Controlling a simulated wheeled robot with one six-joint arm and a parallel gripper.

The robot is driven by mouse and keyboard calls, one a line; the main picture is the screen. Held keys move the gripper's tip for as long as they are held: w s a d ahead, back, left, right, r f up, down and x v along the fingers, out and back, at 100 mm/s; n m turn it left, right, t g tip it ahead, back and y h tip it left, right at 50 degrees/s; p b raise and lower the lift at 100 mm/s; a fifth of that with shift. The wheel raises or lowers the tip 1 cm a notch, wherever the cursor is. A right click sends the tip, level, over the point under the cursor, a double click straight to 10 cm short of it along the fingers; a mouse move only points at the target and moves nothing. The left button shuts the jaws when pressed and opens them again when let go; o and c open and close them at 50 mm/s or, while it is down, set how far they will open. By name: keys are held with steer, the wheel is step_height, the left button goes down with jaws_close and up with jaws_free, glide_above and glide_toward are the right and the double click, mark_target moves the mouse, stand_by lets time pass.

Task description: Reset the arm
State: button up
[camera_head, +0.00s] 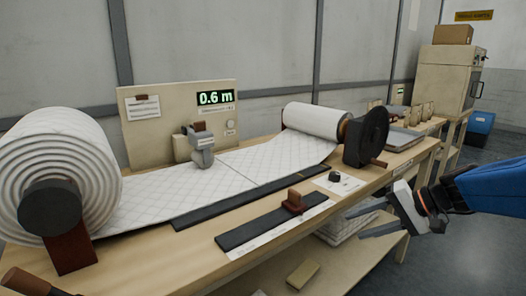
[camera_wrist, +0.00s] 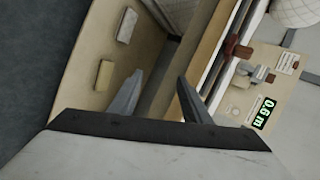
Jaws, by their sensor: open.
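My gripper (camera_head: 371,222) is at the right in the head view, in front of the bench's front edge, with my blue arm reaching in from the right. Its two fingers are apart and nothing is between them. In the wrist view the open fingers (camera_wrist: 158,95) point toward the bench's front edge and lower shelf. The gripper appears clear of the bench and touches nothing that I can see.
The workbench (camera_head: 375,178) carries a large wadding roll (camera_head: 85,150), a smaller roll (camera_head: 312,119), a quilted sheet (camera_head: 225,172) and a panel reading 0.6 m (camera_head: 150,135). A brown-handled black bar (camera_head: 250,232) lies near the front edge. Floor (camera_head: 450,250) at the right is free.

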steer(key=s+d+f+n+h, duration=0.1)
steer(key=s+f+n+h, duration=0.1)
steer(key=s, duration=0.8)
steer(key=s+d+f+n+h, duration=0.1)
steer(key=s+f+n+h, duration=0.2)
steer(key=s+h, duration=0.4)
steer(key=shift+s+d+f, duration=0.25)
steer(key=shift+s+f, duration=0.3)
steer(key=shift+s, duration=0.9)
